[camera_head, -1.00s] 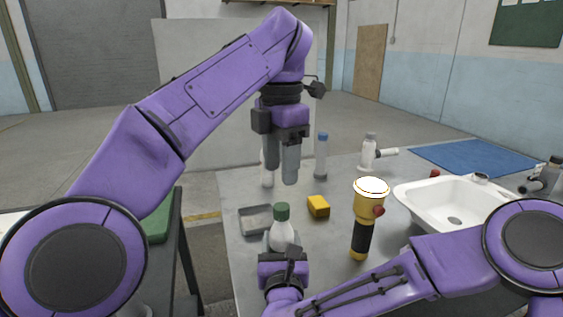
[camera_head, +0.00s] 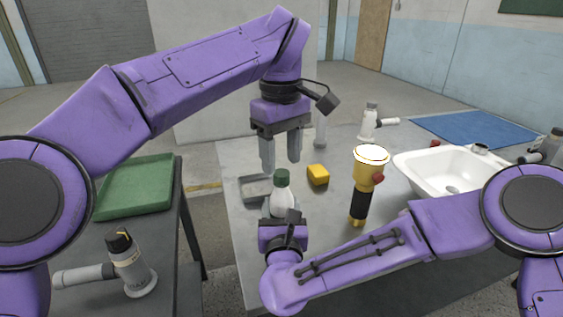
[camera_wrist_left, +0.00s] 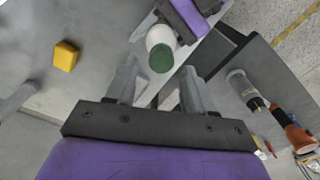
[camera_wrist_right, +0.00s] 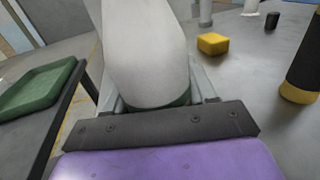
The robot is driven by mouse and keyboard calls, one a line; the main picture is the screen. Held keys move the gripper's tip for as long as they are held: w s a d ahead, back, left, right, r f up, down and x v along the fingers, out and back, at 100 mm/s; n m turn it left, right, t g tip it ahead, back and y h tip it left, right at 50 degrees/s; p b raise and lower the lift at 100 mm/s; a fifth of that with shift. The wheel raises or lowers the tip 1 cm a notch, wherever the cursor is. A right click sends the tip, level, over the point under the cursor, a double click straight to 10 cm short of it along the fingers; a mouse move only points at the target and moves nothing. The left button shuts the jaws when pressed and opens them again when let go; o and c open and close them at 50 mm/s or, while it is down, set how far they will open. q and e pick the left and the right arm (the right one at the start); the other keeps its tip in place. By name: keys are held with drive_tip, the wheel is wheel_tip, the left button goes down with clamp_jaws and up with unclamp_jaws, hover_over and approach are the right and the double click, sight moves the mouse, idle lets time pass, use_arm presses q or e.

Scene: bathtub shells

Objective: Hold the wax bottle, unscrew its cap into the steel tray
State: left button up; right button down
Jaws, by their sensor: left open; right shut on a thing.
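My left gripper (camera_head: 281,160) is open and empty, pointing down just above the cap. In the left wrist view the green cap (camera_wrist_left: 162,58) lies ahead of and between the open fingers. The steel tray (camera_head: 254,187) is just behind and left of the bottle, partly hidden.
A yellow block (camera_head: 318,175) and a yellow-black flashlight (camera_head: 364,190) stand right of the bottle. A white basin (camera_head: 450,175) and blue mat (camera_head: 470,156) are farther right. A side table at left holds a green tray (camera_head: 135,190) and a white sprayer-like tool (camera_head: 130,262).

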sight(281, 177)
use_arm(q)
drive_tip(key=shift+f, duration=1.5)
drive_tip(key=shift+c, duration=0.3)
